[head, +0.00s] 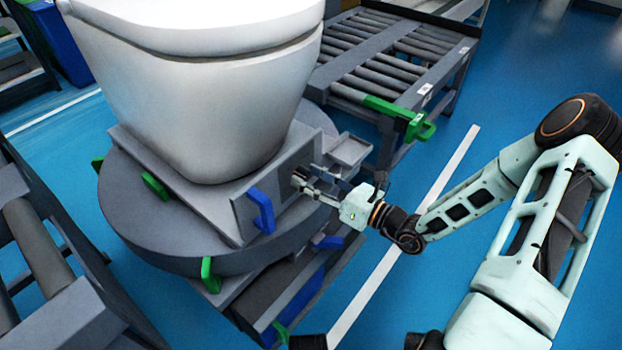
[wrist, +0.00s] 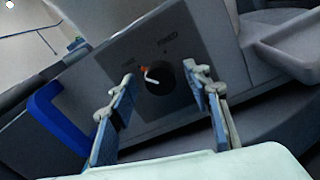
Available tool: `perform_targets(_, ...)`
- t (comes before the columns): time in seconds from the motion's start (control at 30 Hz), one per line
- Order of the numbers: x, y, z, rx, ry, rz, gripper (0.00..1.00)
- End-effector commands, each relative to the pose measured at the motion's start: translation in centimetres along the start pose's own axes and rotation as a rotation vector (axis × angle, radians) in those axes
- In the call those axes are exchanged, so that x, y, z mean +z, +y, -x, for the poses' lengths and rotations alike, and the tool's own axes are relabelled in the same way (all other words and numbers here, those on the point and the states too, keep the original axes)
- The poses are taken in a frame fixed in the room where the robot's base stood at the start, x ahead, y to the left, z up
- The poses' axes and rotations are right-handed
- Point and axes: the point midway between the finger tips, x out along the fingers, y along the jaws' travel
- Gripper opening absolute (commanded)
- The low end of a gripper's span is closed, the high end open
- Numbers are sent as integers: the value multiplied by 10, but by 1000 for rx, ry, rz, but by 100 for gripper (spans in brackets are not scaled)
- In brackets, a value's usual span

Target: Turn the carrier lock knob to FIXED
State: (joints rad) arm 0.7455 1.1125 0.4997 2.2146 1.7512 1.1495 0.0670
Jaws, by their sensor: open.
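The carrier lock knob (wrist: 159,80) is a dark round knob with a white pointer line and a small orange mark, on a grey plate on the carrier's side. The word FIXED is printed above and to the right of it in the wrist view; a second label at the upper left is too blurred to read. My gripper (wrist: 160,112) is open, one finger on each side of the knob, and looks a little short of it. In the head view my gripper (head: 312,187) points at the plate, and the knob is mostly hidden by the fingers.
A blue handle (head: 262,210) sticks out left of the knob and shows in the wrist view (wrist: 55,120). A white toilet (head: 200,100) stands on the carrier above. A small grey tray (head: 349,150) juts out at the right. A roller conveyor (head: 390,60) stands behind.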

Motion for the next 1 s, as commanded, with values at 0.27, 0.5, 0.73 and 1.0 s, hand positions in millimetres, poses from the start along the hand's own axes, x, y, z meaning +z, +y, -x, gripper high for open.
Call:
perform_targets(0.27,0,0,0,0,0,1,29)
perform_targets(0.5,0,0,0,0,0,0,3)
perform_targets(0.73,1,0,1,0,0,-17,3)
perform_targets(1.0,3,1,1,1,-4,-141,3)
